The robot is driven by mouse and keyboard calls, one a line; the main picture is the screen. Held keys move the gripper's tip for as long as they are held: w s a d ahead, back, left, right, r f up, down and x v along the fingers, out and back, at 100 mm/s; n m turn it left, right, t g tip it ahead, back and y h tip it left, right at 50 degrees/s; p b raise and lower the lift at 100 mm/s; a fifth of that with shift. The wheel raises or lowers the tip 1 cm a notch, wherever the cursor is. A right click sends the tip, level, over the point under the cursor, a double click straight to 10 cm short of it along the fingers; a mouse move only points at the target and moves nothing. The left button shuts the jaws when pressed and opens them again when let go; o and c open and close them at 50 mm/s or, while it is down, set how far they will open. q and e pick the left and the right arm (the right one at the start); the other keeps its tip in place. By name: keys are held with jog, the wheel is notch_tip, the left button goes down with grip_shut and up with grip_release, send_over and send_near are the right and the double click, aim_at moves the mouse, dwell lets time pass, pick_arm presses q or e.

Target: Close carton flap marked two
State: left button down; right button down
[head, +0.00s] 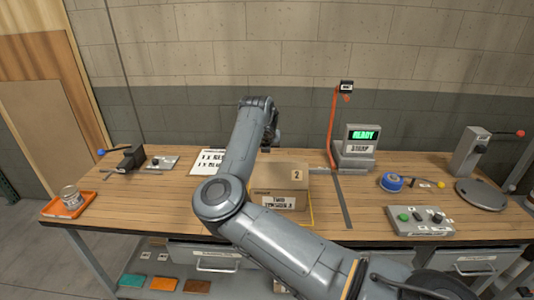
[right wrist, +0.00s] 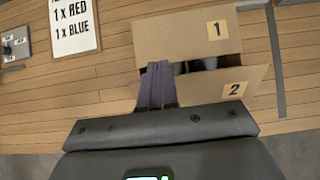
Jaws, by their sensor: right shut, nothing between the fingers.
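The cardboard carton (head: 280,203) stands on the workbench, partly hidden behind my right arm. Its flap marked 2 (head: 297,175) faces up in the head view. In the right wrist view, the flap marked 2 (right wrist: 233,88) lies nearer my gripper and the flap marked 1 (right wrist: 190,38) lies beyond it. A gap between them shows dark contents. My right gripper (right wrist: 160,70) is shut and empty, its fingertips over the left end of the gap. I cannot tell whether they touch a flap. In the head view my right gripper (head: 271,143) is mostly hidden. My left gripper is not in view.
A printed sheet (right wrist: 75,25) lies left of the carton. A scale with a lit display (head: 362,137) and an orange strap (head: 333,130) stand behind right. Blue tape (head: 391,182) and a button panel (head: 420,221) lie right. An orange tray (head: 68,207) holds a jar at far left.

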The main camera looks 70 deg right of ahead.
notch_tip(320, 180, up, 6)
notch_tip(320, 180, up, 20)
jog(key=f+n+t+h+p, duration=0.1)
jog(key=n+t+h+p, duration=0.5)
jog(key=n, duration=2.4)
send_over(280, 170)
jog(key=w+d, duration=0.5)
jog(key=w, duration=0.1)
jog(key=y, duration=0.1)
jog(key=a+r+n+t+p, duration=0.1)
jog(key=a+n+p, duration=0.3)
jog(key=n, duration=0.3)
jog(key=w+a+f+n+g+y+p, duration=0.25)
jog(key=a+f+n+p, duration=0.5)
jog(key=n, duration=0.55)
jog(key=s+a+f+n+g+y+p, duration=0.15)
jog(key=s+f+n+g+p, duration=0.4)
jog(key=s+f, duration=0.7)
jog(key=shift+m+t, duration=0.6)
jog(key=shift+m, duration=0.05)
jog(key=x, duration=0.4)
jog(key=w+p+x, duration=0.1)
jog(key=x, duration=0.4)
jog(key=a+p+x, duration=0.1)
jog(key=x, duration=0.4)
jog(key=shift+w+a+f, duration=0.1)
jog(key=shift+w+f, duration=0.1)
jog(key=shift+f, duration=0.05)
